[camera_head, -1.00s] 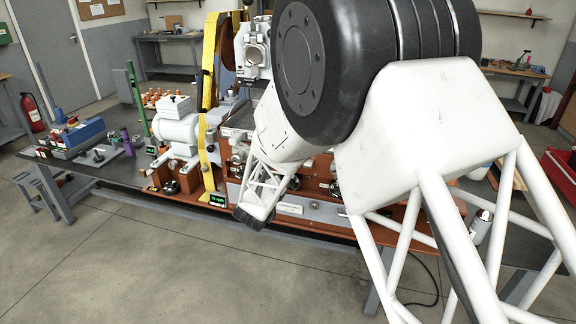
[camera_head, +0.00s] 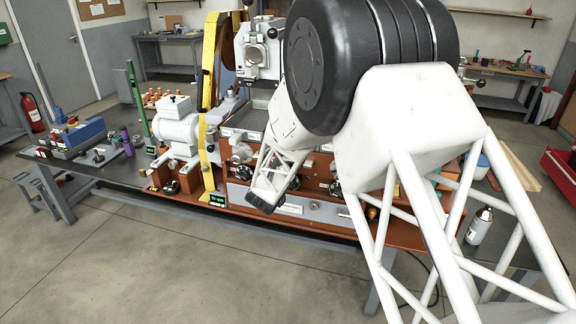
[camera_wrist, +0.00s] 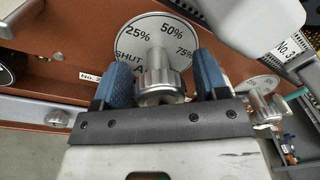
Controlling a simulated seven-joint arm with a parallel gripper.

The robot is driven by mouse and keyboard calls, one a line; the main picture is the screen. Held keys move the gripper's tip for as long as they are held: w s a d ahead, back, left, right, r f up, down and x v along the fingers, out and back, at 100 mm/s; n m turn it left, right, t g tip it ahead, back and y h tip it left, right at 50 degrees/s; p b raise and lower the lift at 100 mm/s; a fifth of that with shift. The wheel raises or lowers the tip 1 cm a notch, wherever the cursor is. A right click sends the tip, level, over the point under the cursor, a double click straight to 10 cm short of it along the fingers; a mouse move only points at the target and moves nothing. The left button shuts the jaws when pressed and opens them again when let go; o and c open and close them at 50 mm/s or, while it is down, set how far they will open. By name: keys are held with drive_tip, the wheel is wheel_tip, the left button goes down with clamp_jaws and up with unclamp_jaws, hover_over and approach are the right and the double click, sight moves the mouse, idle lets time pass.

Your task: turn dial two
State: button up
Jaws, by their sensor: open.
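In the wrist view a silver dial knob (camera_wrist: 161,77) stands in front of a round white plate (camera_wrist: 150,31) marked SHUT, 25%, 50% and 75%. A label reading "No. 2" (camera_wrist: 89,77) sits left of it, partly covered by a finger. My gripper (camera_wrist: 164,74) is open, with one blue-padded finger on each side of the knob. I cannot tell whether either pad touches it. In the head view my arm hides the gripper's fingers and this dial cannot be made out.
A second dial plate (camera_wrist: 262,88) lies to the right in the wrist view, near a "No. 3" label (camera_wrist: 290,47). The floor in front is clear.

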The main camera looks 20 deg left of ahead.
drive_tip(key=shift+w, duration=0.3)
drive_tip(key=c, duration=0.9)
